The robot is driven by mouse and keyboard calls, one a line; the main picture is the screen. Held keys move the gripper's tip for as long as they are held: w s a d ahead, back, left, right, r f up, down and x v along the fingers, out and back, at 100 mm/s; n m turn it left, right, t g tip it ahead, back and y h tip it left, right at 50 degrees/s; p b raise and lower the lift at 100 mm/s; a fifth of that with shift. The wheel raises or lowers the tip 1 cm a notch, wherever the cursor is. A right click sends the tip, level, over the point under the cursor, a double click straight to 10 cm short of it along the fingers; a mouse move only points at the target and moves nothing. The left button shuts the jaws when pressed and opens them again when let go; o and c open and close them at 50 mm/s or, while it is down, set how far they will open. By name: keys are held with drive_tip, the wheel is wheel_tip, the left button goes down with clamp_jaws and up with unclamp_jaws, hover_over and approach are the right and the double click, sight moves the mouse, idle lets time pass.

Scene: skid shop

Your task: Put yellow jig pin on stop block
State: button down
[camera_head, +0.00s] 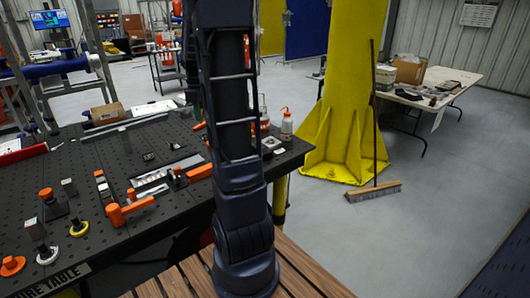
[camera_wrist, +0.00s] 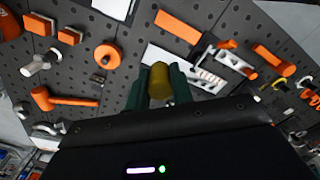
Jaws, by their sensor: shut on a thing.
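In the wrist view my gripper (camera_wrist: 160,76) has its two green fingers closed around the yellow jig pin (camera_wrist: 160,84), which shows as a dull yellow rounded cylinder between them. The pin's lower part is hidden by the fingers and the gripper body. The perforated black table lies beyond the pin; I cannot tell the gap. I cannot tell for certain which piece is the stop block; a small dark block (camera_wrist: 98,78) sits left of the gripper. In the head view my arm rises out of the frame, and the gripper and pin do not show.
The black work table (camera_head: 110,243) carries an orange hammer (camera_head: 129,209), small metal blocks, a yellow ring (camera_head: 79,229) and a cardboard box (camera_head: 107,113). A spray bottle (camera_head: 287,124) stands near its right edge.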

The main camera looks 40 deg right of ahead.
drive_tip(key=s+d+r+m, duration=0.1)
drive_tip(key=s+d+m, duration=0.1)
drive_tip(key=d, duration=0.5)
drive_tip(key=s+d+m, duration=0.1)
drive_tip(key=d+m, duration=0.2)
drive_tip(key=d, duration=0.3)
drive_tip(key=m, duration=0.5)
hover_over(265, 151)
wheel_tip(265, 151, down, 19)
drive_tip(key=shift+d+r, duration=0.1)
drive_tip(key=c, duration=1.2)
unclamp_jaws()
